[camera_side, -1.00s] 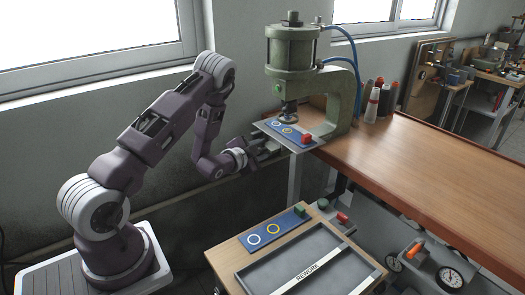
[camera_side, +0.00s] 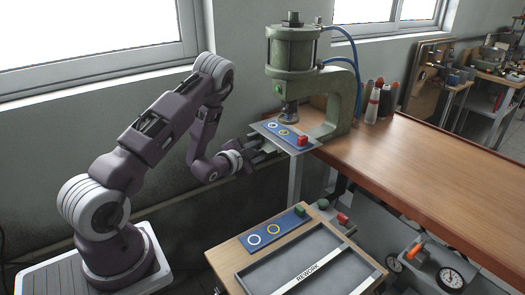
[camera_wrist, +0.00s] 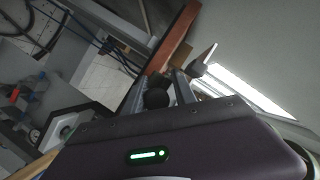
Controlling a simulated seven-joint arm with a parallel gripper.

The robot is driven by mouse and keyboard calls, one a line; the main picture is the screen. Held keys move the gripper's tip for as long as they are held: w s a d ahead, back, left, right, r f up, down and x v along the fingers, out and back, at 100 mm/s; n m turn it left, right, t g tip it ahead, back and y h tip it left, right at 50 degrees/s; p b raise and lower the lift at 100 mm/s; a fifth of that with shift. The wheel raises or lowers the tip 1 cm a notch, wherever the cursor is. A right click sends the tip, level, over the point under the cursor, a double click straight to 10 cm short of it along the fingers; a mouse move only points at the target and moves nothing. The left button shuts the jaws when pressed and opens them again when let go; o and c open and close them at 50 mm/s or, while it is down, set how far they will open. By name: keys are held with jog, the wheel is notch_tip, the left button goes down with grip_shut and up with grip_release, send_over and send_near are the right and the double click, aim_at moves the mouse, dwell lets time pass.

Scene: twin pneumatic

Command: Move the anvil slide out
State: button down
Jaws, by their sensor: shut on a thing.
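The anvil slide (camera_side: 299,149) is a flat grey plate under the green press (camera_side: 292,60), and it sticks out past the bench's left end. On it lies a blue strip with a white ring, a yellow ring and a red block (camera_side: 302,141). My gripper (camera_side: 263,147) is at the slide's near left edge, shut on the slide's handle; the grip itself is small and partly hidden. The press ram (camera_side: 289,113) stands above the strip, apart from it. In the wrist view, dark rounded parts (camera_wrist: 156,97) show just beyond the gripper body, hard to make out.
A lower wooden stand (camera_side: 225,257) holds another blue strip (camera_side: 272,232) with a green block and a grey tray marked REWORK (camera_side: 311,270). The brown bench top (camera_side: 430,160) is clear on the right.

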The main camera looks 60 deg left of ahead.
jog(key=s, duration=1.1)
jog(key=shift+d+f, duration=0.35)
jog(key=shift+d, duration=0.05)
jog(key=c, duration=1.2)
grip_release()
jog(key=shift+a+r, duration=0.1)
jog(key=shift+a, duration=0.1)
